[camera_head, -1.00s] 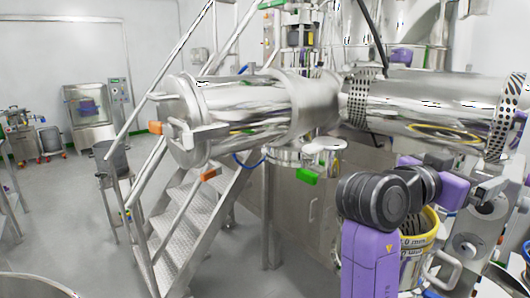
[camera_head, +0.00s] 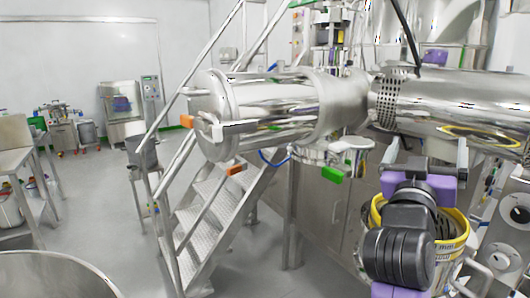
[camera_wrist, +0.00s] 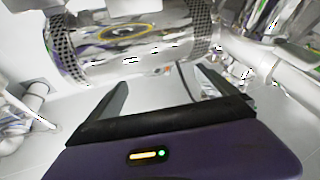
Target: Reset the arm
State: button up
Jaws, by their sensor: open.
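My arm shows at the lower right of the head view, purple and black, bent in front of a yellow-rimmed container (camera_head: 458,232). My gripper (camera_head: 427,155) is at the far end of the arm, below the horizontal steel cylinder, with its two dark fingers apart. In the wrist view my gripper (camera_wrist: 165,88) has its fingers spread, with pale floor and blurred equipment between and beyond them. Nothing is held between them.
A large horizontal steel cylinder (camera_head: 270,105) with a perforated collar (camera_head: 388,100) spans the middle. Metal stairs (camera_head: 212,215) stand below it. A steel table (camera_head: 15,130) is at the left. A round steel rim (camera_head: 60,262) is at lower left. Open floor lies between.

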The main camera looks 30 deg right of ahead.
jog(key=w+a+f+n+t+y+b, duration=0.25)
jog(key=a+f+n+t+y, duration=0.75)
jog(key=a+f, duration=0.5)
jog(key=s+a+f+n+t+y+b, duration=0.1)
jog(key=s+a+f+y, duration=0.25)
jog(key=f, duration=0.25)
jog(key=s+a+f+n+y+b, duration=0.1)
jog(key=s+a+f+y, duration=0.15)
jog(key=a+f, duration=0.3)
jog(key=s+a+f+g+y+b, duration=0.2)
jog(key=s+a+f, duration=0.2)
jog(key=s+f, duration=0.5)
jog(key=s+a+f+m+g+y+b, duration=0.1)
jog(key=s+a+f+g+y+b, duration=0.1)
jog(key=s+f, duration=0.7)
jog(key=s+a+g, duration=0.1)
jog(key=s+a, duration=0.1)
jog(key=s, duration=0.2)
jog(key=shift+s+b, duration=0.15)
jog(key=shift+b, duration=0.15)
